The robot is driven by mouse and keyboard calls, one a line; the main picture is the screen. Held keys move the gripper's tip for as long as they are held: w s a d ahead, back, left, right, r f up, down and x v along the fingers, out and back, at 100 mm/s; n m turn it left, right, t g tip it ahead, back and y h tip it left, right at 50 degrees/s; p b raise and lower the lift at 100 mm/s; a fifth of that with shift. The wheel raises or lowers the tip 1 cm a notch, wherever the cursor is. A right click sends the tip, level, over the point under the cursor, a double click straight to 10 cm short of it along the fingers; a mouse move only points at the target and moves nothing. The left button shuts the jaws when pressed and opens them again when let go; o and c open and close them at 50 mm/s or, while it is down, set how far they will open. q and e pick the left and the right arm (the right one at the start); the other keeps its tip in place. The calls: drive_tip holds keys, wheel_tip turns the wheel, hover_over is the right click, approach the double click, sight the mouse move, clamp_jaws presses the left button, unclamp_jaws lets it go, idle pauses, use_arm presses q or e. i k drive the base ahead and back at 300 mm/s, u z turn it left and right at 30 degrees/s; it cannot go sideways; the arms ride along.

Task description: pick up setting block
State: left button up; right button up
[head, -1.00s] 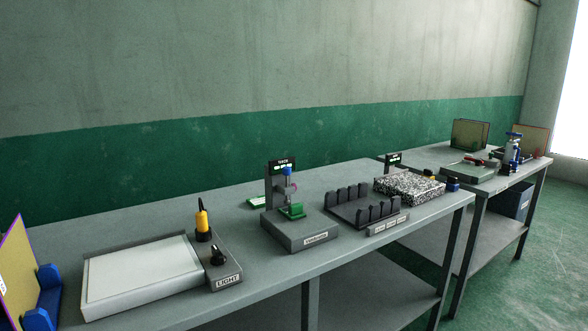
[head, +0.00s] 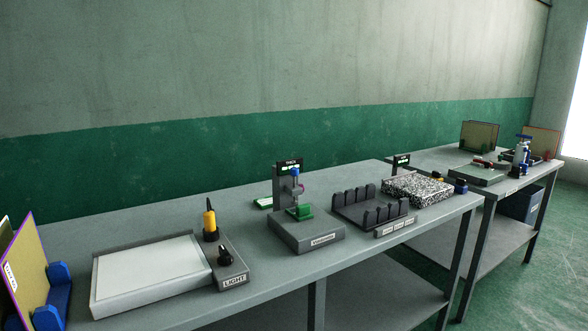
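A small green block (head: 301,212) sits on the base of the grey thickness gauge (head: 306,236), under its upright head with a blue top. It may be the setting block, but I see no label on it that says so. The gauge stands mid-bench and its front label is too small to read surely. Neither of my grippers shows in the head view.
The grey bench (head: 270,290) carries a light box (head: 150,275) at left, a dark slotted rack (head: 372,210), and a speckled slab (head: 417,190). Panels in a blue holder (head: 57,290) stand at far left. A second bench (head: 430,162) is at right.

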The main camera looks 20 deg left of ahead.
sight(301, 212)
drive_tip(key=u, duration=4.15)
drive_tip(key=i, duration=0.15)
drive_tip(key=z, duration=3.2)
drive_tip(key=i, duration=0.8)
drive_tip(key=u, duration=0.1)
